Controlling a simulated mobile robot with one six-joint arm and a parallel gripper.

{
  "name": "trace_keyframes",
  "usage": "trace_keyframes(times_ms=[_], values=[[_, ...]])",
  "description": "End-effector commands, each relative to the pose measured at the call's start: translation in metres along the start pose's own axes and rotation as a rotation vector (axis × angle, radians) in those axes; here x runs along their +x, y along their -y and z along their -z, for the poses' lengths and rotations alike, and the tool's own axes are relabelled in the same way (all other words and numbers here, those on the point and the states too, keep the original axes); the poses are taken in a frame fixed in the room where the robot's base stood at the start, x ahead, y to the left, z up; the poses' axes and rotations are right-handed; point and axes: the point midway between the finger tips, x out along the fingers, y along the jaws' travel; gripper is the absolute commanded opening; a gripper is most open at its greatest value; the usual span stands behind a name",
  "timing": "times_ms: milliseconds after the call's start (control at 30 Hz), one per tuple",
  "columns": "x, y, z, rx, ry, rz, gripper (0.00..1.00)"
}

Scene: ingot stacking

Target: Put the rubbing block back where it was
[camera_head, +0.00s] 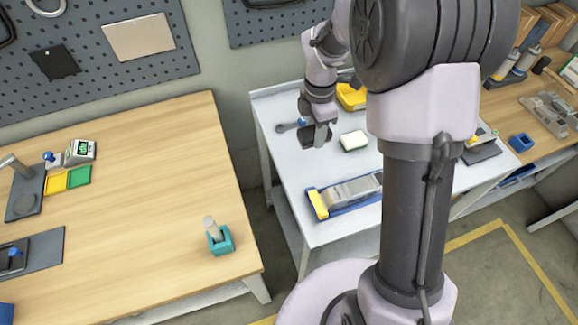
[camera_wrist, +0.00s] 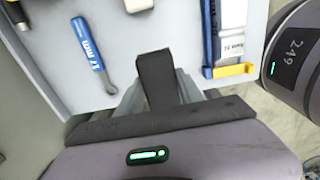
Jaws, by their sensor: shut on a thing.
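My gripper (camera_head: 318,132) is shut on a dark grey block, which I take to be the rubbing block (camera_wrist: 155,80). In the wrist view the block stands out between the two grey fingers, with its far end pointing away from my gripper. In the head view my gripper is over the left part of the light grey table (camera_head: 290,160), between the wrench and the sponge-like block. The held block seems to be above the tabletop; the exact gap cannot be told. Its lower part is hidden by the fingers in the wrist view.
A blue wrench (camera_wrist: 92,55) lies left of the held block. A green-and-white sponge-like block (camera_head: 353,141) lies right of my gripper. A blue holder with yellow ends (camera_head: 318,203) carries a grey bar in front. A yellow bin (camera_head: 350,97) stands behind.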

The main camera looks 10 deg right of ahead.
Motion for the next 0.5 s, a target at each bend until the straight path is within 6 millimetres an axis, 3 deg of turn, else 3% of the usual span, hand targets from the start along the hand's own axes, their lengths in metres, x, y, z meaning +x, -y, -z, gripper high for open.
trace_keyframes(times_ms=[167,500], values=[[0.016,-0.010,-0.006,0.017,-0.002,0.002,0.00],[0.091,-0.010,-0.005,0.015,-0.001,0.002,0.00]])
